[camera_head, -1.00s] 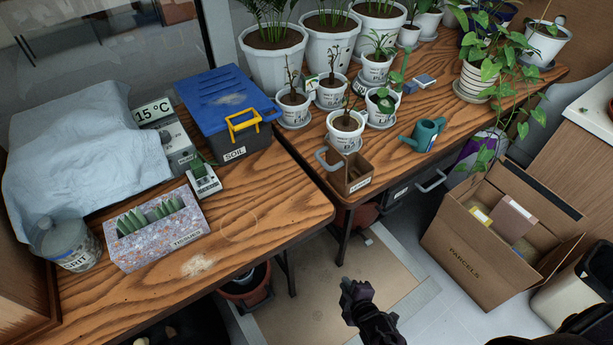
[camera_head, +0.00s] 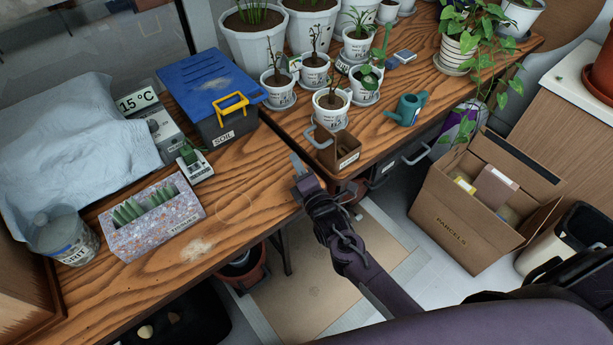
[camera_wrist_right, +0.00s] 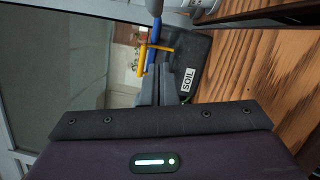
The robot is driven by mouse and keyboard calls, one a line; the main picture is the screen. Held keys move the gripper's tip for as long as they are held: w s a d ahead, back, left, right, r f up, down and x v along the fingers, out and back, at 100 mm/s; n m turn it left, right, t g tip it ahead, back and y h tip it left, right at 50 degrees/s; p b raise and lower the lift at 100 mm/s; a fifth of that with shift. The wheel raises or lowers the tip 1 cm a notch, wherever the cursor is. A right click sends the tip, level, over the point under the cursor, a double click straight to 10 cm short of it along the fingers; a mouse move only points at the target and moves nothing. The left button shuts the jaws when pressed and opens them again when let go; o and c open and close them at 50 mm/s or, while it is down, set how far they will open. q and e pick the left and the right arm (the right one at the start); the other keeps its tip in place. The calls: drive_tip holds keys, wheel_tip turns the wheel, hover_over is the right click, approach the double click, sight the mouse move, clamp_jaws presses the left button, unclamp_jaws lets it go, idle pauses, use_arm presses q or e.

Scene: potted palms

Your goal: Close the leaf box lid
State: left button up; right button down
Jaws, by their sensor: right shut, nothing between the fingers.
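A small open brown box (camera_head: 347,150) with a pale label, which I take to be the leaf box, stands at the front edge of the right table. My left gripper is not in view.
A dark SOIL box (camera_head: 222,125) with a blue lid and yellow latch stands on the left table; it also shows in the right wrist view (camera_wrist_right: 190,70). Potted plants (camera_head: 330,105) crowd behind the brown box. A teal watering can (camera_head: 405,109) stands to its right.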

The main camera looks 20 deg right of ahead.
sight(318, 145)
drive_tip(key=d, duration=0.1)
drive_tip(key=w+d+p, duration=0.1)
drive_tip(key=w+d+r, duration=0.1)
drive_tip(key=shift+d+r+p, duration=0.1)
drive_tip(key=shift+d+p, duration=0.2)
drive_tip(key=shift+r, duration=0.1)
